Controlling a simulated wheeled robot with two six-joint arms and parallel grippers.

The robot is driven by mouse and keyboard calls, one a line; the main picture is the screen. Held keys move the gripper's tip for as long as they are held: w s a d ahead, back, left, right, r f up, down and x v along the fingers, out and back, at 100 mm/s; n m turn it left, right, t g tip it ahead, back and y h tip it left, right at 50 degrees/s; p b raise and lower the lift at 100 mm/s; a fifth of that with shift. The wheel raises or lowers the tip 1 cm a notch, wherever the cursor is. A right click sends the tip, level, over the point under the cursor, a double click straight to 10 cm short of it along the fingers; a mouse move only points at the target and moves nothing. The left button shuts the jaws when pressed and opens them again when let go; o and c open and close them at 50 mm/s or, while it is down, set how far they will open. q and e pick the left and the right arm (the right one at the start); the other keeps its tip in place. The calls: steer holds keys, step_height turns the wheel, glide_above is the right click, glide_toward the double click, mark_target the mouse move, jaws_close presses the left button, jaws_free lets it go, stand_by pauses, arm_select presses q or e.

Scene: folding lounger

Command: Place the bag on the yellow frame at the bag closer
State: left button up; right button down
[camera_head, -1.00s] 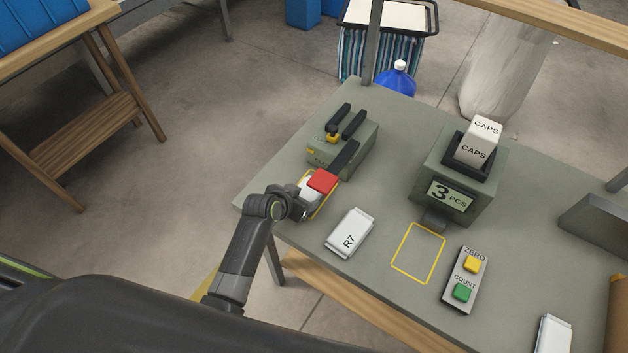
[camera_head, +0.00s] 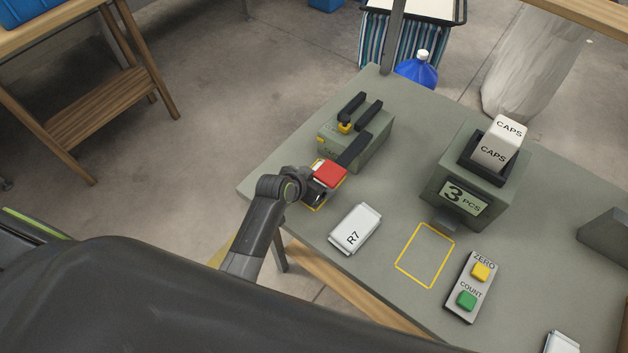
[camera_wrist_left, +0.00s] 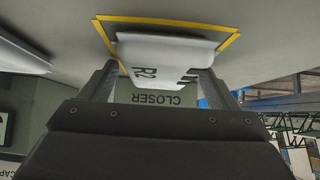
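A white bag marked R2 (camera_wrist_left: 155,55) lies at the yellow frame (camera_wrist_left: 172,21) in the left wrist view. It is mostly hidden in the head view. The bag closer (camera_head: 372,152) is a green-grey box with dark arms and a red pad (camera_head: 329,174) over the frame. My left gripper (camera_head: 316,192) is at the near side of the frame, under or beside the red pad. In the left wrist view its fingers (camera_wrist_left: 160,80) are spread wide, one on each side of the bag. Whether they touch it is hard to tell. My right gripper is not in view.
A white bag marked R7 (camera_head: 355,229) lies nearby on the grey-green table (camera_head: 300,135). An empty yellow outline (camera_head: 425,255), a counter reading 3 PCS (camera_head: 465,190) and a button panel (camera_head: 469,287) are to the right. Another white bag (camera_head: 561,342) is at the lower edge.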

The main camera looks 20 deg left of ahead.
arm_select(q)
steer(key=shift+s+a+r, duration=0.1)
steer(key=shift+s+r, duration=0.1)
steer(key=shift+r, duration=0.1)
steer(key=v, duration=1.1)
steer(key=shift+s+r, duration=0.2)
steer(key=shift+r, duration=0.05)
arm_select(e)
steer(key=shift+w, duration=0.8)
arm_select(q)
steer(key=shift+a, duration=0.1)
